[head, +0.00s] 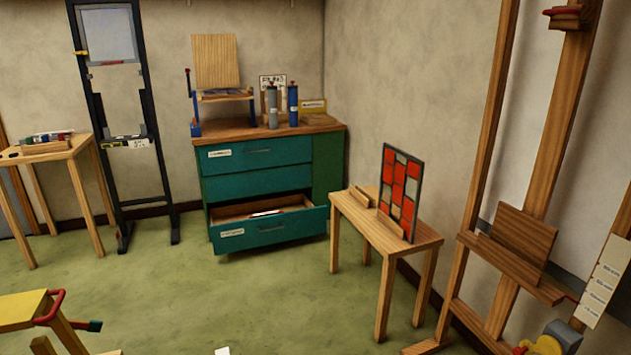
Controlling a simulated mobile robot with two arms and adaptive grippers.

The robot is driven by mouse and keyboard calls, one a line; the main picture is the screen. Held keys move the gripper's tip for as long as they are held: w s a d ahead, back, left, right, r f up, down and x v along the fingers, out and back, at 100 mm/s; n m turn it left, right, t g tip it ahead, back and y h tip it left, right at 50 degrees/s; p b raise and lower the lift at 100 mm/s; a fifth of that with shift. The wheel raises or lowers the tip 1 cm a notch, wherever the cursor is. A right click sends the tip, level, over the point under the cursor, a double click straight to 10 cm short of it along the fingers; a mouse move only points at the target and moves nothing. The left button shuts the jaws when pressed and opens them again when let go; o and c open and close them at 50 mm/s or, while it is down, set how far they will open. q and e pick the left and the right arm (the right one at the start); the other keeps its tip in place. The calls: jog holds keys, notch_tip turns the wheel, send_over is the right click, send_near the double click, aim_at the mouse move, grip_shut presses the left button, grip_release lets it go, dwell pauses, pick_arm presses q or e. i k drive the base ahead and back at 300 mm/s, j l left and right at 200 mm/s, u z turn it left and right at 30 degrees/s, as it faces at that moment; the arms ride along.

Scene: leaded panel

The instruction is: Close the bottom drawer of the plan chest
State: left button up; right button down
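The green plan chest (328,165) stands against the back wall near the corner, with a wooden top. Its bottom drawer (270,234) is pulled out towards me, and its wooden inside shows. A white and dark item (266,213) lies in the drawer. The upper drawer (250,153) and the middle drawer (258,182) look shut. The bottom drawer's front has a white label and a small handle. Neither of my grippers shows in the head view.
A small wooden table (425,239) with a red leaded panel (401,190) stands right of the drawer. A wooden easel (510,265) is further right. A yellow-topped stand (22,308) is at lower left. Green floor (190,285) in front of the chest is clear.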

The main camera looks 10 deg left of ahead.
aim_at(231, 230)
jog(key=i+j+u, duration=0.25)
jog(key=i+u, duration=0.25)
jog(key=i, duration=0.4)
jog(key=i+l+u, duration=0.1)
jog(key=i+u, duration=0.4)
jog(key=i, duration=0.4)
jog(key=i+u, duration=0.1)
jog(key=i, duration=1.7)
jog(key=l, duration=0.1)
